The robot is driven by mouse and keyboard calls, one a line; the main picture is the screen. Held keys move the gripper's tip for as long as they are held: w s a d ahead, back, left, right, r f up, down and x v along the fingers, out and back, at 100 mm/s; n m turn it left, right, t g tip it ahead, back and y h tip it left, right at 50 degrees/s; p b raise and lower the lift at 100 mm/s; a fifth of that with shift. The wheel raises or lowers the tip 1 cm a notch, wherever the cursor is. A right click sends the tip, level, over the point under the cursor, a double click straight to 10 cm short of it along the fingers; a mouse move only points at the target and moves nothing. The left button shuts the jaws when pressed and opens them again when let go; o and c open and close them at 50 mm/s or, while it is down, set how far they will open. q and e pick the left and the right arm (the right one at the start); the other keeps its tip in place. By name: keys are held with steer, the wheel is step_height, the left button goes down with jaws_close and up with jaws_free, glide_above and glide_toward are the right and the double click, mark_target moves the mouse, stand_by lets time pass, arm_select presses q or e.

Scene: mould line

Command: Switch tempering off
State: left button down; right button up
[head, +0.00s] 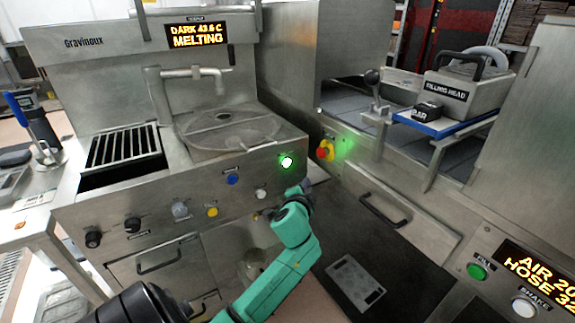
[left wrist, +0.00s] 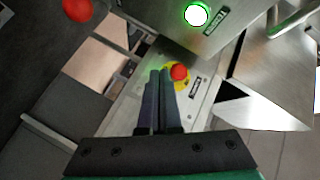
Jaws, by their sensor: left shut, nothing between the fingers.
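The tempering machine (head: 140,265) has a steel front panel with several buttons and knobs. Its display (head: 196,33) reads DARK 43.6 C MELTING. A lamp or button glows green (head: 287,162) on the panel; a similar green-ringed one shows in the left wrist view (left wrist: 196,15). A blue button (head: 232,179), a yellow one (head: 212,211) and a pale one (head: 261,193) sit nearby; their labels are too small to read. My left gripper (head: 304,188) is near the panel's right end, mostly hidden by its wrist. In the left wrist view its fingers (left wrist: 159,72) are shut and empty, beside a red button on yellow (left wrist: 180,72).
A red-and-yellow button (head: 325,150) is on the right-hand machine. A tap (head: 190,73) stands over the round bowl cover (head: 235,135), with a black grille (head: 122,150) to its left. A filling head (head: 465,90) and a lower-right panel with a green button (head: 477,271) stand right.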

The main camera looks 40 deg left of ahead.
mark_target(287, 162)
arm_select(q)
steer(key=shift+a, duration=0.1)
steer(key=shift+w+a+f, duration=0.1)
steer(key=shift+w+a, duration=0.35)
steer(key=shift+a, duration=0.9)
steer(key=shift+w+a+r, duration=0.1)
steer(key=shift+w+a, duration=0.3)
steer(key=shift+a, duration=1)
steer(key=shift+w+a+f, duration=0.1)
steer(key=shift+w+a, duration=0.35)
steer(key=shift+a, duration=0.9)
steer(key=shift+w+a, duration=0.15)
steer(key=shift+a, duration=0.25)
steer(key=shift+w+a, duration=0.1)
steer(key=shift+a, duration=0.25)
steer(key=shift+s+d+p, duration=0.25)
steer(key=shift+d+p, duration=0.05)
steer(key=shift+d, duration=0.45)
